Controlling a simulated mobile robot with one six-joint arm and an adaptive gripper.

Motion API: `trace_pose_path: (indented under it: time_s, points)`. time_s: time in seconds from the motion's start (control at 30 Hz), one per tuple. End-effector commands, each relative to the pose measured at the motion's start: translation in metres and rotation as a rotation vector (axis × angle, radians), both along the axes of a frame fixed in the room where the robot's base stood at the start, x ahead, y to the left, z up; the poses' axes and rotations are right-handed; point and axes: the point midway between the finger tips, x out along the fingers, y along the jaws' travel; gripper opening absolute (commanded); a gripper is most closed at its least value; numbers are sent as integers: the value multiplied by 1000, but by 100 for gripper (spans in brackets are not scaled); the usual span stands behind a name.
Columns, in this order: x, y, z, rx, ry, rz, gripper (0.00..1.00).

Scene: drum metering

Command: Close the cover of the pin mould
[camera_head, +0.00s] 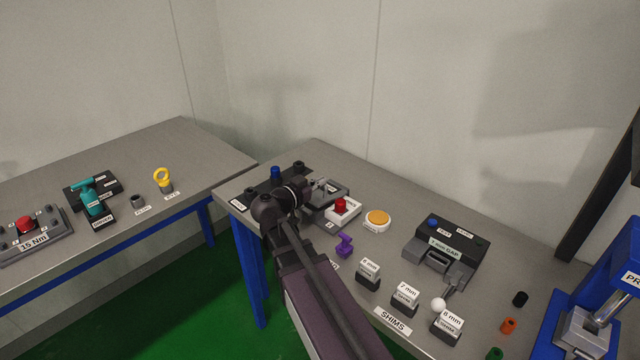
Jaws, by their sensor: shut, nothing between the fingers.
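My gripper (318,187) is at the end of my arm over the back left of the right-hand bench, and its fingers are shut and empty. Right at the fingers is a low grey and dark block (329,203), partly hidden by my gripper and wrist. It looks like the pin mould, but I cannot read its label. A dark plate-like part (340,192) shows just right of the fingers. I cannot tell whether it is the cover, how far open it is, or whether the fingers touch it.
A red button (341,205) and an orange button (377,218) stand right of the block. A black base (245,197) with a blue knob (276,173) lies behind my wrist. A purple part (344,244), shim blocks (405,297) and a gap fixture (458,246) stand nearer and right.

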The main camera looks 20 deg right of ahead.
Motion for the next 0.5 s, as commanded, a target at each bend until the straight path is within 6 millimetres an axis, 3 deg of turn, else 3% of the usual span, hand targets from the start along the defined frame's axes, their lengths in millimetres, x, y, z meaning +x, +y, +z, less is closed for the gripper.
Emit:
trace_pose_path:
  time_s: [0.5]
  points:
    - [2,17,-16,1,1,9,0]
